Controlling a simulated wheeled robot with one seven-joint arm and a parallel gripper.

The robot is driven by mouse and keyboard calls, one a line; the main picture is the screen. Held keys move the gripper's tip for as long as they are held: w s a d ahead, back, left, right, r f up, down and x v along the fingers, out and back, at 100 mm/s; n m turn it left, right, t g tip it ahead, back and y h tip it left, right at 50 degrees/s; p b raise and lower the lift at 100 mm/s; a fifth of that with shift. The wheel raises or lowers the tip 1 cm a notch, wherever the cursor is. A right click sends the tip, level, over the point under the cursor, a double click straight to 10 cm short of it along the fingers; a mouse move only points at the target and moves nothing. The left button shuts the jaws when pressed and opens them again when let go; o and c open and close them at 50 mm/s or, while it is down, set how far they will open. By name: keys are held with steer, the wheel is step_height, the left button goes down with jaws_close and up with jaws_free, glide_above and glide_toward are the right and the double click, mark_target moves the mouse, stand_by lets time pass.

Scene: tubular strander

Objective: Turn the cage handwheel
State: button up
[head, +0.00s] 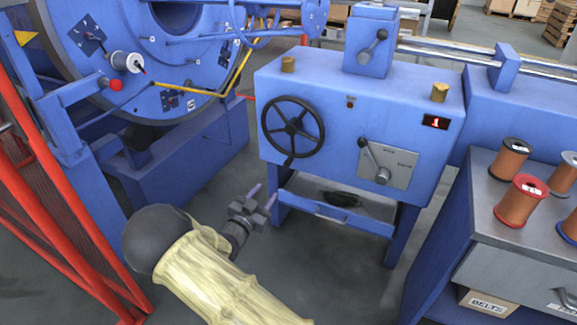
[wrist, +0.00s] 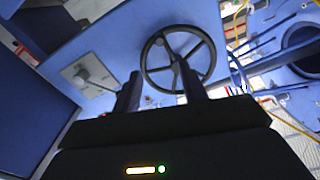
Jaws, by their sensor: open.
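The cage handwheel (head: 293,127) is a black spoked wheel on the front of a blue machine housing (head: 330,90), left of its middle. A small handle sticks out at its lower rim. My gripper (head: 262,193) is open and empty, below and to the left of the handwheel, apart from it. In the wrist view the handwheel (wrist: 178,60) shows beyond my two open fingers (wrist: 160,92); the right finger overlaps its lower part in the picture.
A lever (head: 374,162) on a grey plate is right of the handwheel. A blue cross-bar (head: 325,213) runs below the housing. A red mesh fence (head: 50,190) stands at left. A bench (head: 480,230) with copper spools (head: 521,202) is at right. Large strander cage (head: 170,60) is at back left.

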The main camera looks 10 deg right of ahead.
mark_target(285, 166)
steer(key=b+x, duration=0.6)
steer(key=x, duration=1.1)
steer(key=shift+f, duration=0.2)
steer(key=shift+w+d+r+b, duration=0.1)
steer(key=shift+w+d+b, duration=0.05)
steer(key=shift+b, duration=0.15)
jaws_close()
